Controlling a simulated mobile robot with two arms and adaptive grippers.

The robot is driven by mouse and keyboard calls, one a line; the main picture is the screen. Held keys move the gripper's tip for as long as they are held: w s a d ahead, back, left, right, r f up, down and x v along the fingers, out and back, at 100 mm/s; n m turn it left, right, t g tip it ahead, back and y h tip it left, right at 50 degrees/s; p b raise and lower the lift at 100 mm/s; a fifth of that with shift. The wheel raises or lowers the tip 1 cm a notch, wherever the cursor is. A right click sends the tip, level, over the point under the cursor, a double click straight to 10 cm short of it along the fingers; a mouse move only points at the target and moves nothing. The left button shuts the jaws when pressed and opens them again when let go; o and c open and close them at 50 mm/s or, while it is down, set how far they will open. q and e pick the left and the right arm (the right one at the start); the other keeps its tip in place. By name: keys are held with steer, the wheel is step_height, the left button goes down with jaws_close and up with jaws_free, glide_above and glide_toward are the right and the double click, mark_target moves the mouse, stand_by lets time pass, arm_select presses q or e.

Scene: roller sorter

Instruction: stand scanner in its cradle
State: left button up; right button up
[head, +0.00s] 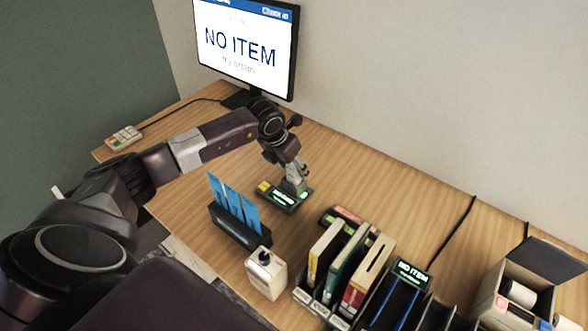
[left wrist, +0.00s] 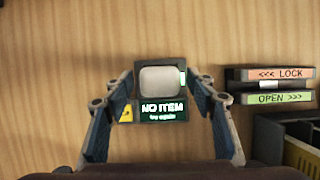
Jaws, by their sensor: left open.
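The scanner (left wrist: 162,80), a pale grey rounded block seen from above in the left wrist view, stands in the dark cradle (left wrist: 188,110). The cradle has a yellow label, a lit green strip and a small screen reading NO ITEM; it also shows on the desk in the head view (head: 280,199). My left gripper (head: 293,181) is over the cradle, pointing down. Its fingers are open, one on each side of the scanner, with visible gaps in the left wrist view. The scanner's lower part is hidden in the cradle. My right gripper is out of view.
A monitor (head: 245,45) reads NO ITEM at the back. A dark holder with blue cards (head: 238,228), a white block with a black knob (head: 266,276) and a rack of coloured books (head: 345,265) stand nearer. A LOCK/OPEN panel (left wrist: 272,86) lies right of the cradle.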

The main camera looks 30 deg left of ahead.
arm_select(q)
steer(key=v, duration=1)
steer(key=shift+s+r, duration=0.2)
steer(key=shift+r, duration=0.05)
